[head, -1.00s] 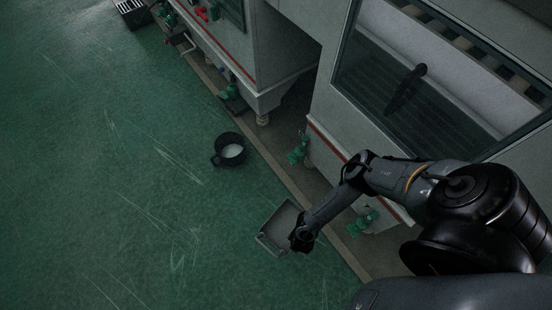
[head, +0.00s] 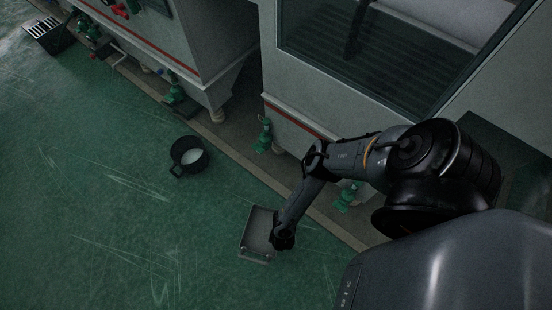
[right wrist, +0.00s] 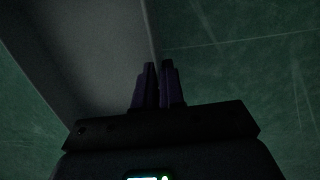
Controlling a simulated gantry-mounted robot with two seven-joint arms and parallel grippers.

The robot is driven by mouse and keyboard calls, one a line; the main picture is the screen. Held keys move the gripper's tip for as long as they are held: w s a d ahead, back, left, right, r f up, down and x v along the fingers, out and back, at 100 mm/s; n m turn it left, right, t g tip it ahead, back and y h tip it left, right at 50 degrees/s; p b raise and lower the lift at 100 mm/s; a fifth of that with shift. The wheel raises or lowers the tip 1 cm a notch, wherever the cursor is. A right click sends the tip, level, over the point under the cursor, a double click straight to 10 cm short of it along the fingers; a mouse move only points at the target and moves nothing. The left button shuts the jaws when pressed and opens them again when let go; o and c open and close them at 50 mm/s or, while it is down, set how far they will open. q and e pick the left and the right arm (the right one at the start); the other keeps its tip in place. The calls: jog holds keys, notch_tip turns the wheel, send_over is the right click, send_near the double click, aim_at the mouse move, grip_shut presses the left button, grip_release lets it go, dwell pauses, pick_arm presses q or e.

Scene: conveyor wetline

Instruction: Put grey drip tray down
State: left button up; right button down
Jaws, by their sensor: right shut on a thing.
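The grey drip tray (head: 259,226) is a shallow rectangular pan with a handle on its near edge, low over or on the green floor; I cannot tell if it touches the floor. My right gripper (head: 280,243) is at the tray's right side. In the right wrist view my right gripper (right wrist: 158,86) is shut on the tray's rim, with the tray's grey inside (right wrist: 90,50) to the left and green floor to the right. My left gripper is not in view.
A black bucket (head: 188,156) with pale contents stands on the floor up and left of the tray. Green valves (head: 264,136) and a machine with a red stripe line the wall side. A black crate (head: 50,36) is at the far left. Open green floor lies left of the tray.

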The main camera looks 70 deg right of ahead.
aim_at(262, 235)
jog(key=shift+w+a+f+b, duration=0.2)
jog(key=shift+w+f+b, duration=0.15)
jog(key=shift+w+f, duration=0.25)
notch_tip(262, 235, down, 4)
jog(key=b, duration=0.3)
jog(key=shift+w+b, duration=0.1)
jog(key=shift+b, duration=0.25)
jog(key=shift+r, duration=0.15)
jog(key=c, duration=1.2)
grip_release()
jog(key=shift+c, duration=0.2)
